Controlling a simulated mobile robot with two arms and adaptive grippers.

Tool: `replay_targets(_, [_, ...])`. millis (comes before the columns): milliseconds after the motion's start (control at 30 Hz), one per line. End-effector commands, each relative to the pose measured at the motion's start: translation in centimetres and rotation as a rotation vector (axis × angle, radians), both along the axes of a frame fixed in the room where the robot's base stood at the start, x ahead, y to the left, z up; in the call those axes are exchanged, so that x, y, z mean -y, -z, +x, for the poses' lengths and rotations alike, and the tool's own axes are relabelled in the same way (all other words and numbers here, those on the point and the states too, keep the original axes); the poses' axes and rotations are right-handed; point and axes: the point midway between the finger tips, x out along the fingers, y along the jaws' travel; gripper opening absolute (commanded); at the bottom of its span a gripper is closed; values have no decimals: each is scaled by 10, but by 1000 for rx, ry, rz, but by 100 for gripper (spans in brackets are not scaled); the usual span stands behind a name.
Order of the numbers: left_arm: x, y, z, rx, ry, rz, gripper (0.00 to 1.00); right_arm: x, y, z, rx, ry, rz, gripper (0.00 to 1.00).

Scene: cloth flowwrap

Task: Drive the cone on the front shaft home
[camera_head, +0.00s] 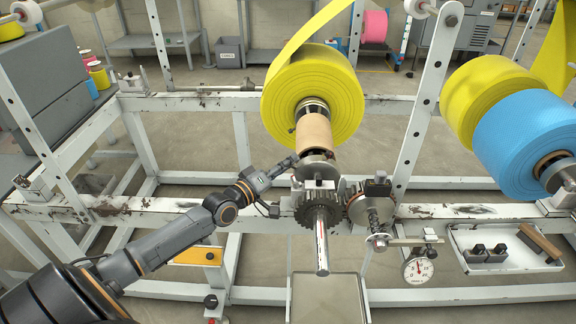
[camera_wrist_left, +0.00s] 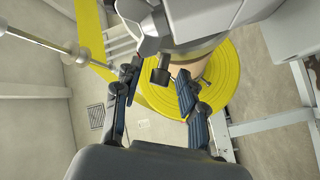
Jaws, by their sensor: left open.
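The front shaft (camera_head: 321,245) points toward me at the centre and carries a yellow roll (camera_head: 345,95) with a tan core (camera_head: 314,131). A grey metal cone-like piece (camera_head: 318,163) sits on the shaft at the near end of the core. Whether it touches the core I cannot tell. My left gripper (camera_head: 284,184) is open beside it, on its left. In the left wrist view a dark round knob (camera_wrist_left: 160,72) lies between the open fingers (camera_wrist_left: 156,82), with the yellow roll (camera_wrist_left: 228,85) and tan core behind. My right gripper is not in view.
A toothed gear (camera_head: 318,212) surrounds the shaft near the white frame rail (camera_head: 110,212). A dial gauge (camera_head: 418,268) and a white tray (camera_head: 505,262) with small parts are at right. Yellow and blue rolls (camera_head: 525,128) stand at far right. A grey tray (camera_head: 325,298) lies below the shaft.

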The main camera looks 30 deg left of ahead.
Motion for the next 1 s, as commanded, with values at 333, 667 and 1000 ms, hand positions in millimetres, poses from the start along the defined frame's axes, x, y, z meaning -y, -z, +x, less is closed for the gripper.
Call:
replay_targets(333, [2, 0, 9, 0, 0, 0, 41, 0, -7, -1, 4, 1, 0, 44])
replay_targets(667, [2, 0, 9, 0, 0, 0, 0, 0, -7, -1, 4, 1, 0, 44])
replay_targets(1000, [2, -1, 9, 0, 0, 0, 0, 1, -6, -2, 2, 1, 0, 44])
